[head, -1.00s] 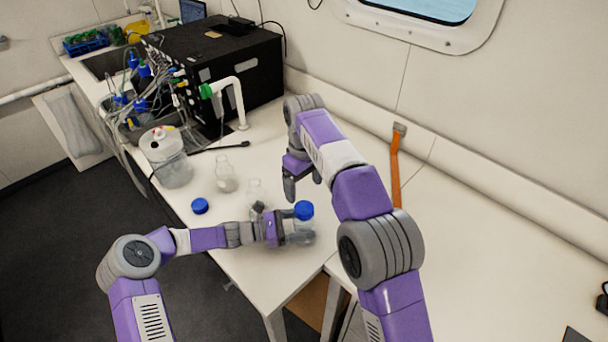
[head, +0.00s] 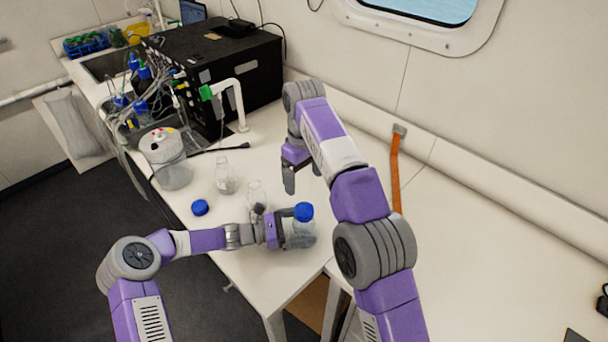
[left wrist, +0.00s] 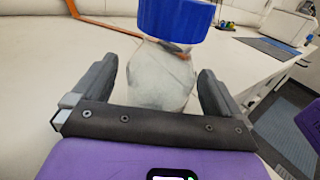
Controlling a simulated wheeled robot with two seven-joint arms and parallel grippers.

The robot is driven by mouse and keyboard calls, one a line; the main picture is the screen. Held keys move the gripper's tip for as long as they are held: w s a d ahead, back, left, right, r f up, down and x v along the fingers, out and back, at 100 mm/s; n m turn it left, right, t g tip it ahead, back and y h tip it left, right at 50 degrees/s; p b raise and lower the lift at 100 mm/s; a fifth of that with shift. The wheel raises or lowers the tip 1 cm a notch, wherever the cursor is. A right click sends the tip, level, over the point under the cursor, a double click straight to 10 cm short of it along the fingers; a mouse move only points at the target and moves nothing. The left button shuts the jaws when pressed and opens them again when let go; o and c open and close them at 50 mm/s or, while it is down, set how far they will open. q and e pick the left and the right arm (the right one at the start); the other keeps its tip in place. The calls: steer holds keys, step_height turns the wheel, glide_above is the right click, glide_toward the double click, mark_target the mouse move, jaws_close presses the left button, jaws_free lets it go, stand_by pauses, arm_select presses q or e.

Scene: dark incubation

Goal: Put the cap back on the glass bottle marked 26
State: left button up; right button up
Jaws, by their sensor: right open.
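A clear glass bottle (head: 302,229) with a blue cap (head: 303,212) on top stands near the table's front right corner. My left gripper (head: 298,230) is around this bottle. In the left wrist view the bottle (left wrist: 160,78) is between the two fingers, with a gap at the left finger. A second blue cap (head: 200,207) lies on the table near its left edge. Two uncapped clear bottles, one farther back (head: 225,178) and one nearer (head: 256,193), stand upright. No number is readable. My right gripper (head: 303,180) is open and empty above the table.
A large clear jug (head: 167,160) stands at the left edge, near tubing and blue-capped bottles. A black instrument (head: 225,75) with a white pipe (head: 239,100) is behind.

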arm_select(q)
steer(key=shift+s+a, duration=0.25)
steer(key=shift+a, duration=1)
steer(key=shift+s+a, duration=0.25)
steer(key=shift+a, duration=1)
steer(key=shift+s+a, duration=0.25)
steer(key=shift+a, duration=1)
